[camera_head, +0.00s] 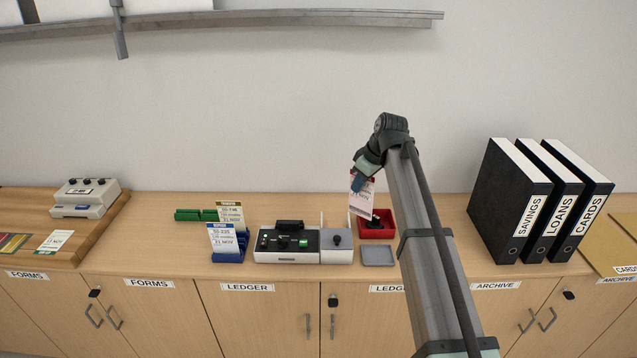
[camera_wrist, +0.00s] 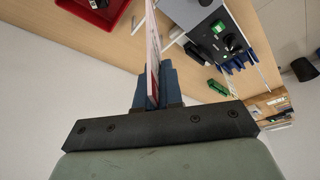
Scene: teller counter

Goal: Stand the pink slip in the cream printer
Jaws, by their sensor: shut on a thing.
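The pink slip (camera_head: 361,201), a pale card with a red-pink top band and print, hangs upright from my gripper (camera_head: 364,184). My gripper is shut on its upper edge, in the air near the red tray. In the wrist view the slip (camera_wrist: 152,45) shows nearly edge-on between the blue fingers (camera_wrist: 155,88). The cream printer (camera_head: 85,200), a low box with dark knobs on top and a blue patch on its front, stands on the wooden board at the far left, well away from my gripper. Its slot is too small to make out.
A blue holder (camera_head: 231,259) and a green holder (camera_head: 188,215) bear upright slips. A black-and-white device (camera_head: 287,244), the red tray (camera_head: 378,233) with a dark object and a grey tray (camera_head: 378,256) stand mid-counter. Binders (camera_head: 508,200) stand right. A green-banded slip (camera_head: 54,241) lies before the printer.

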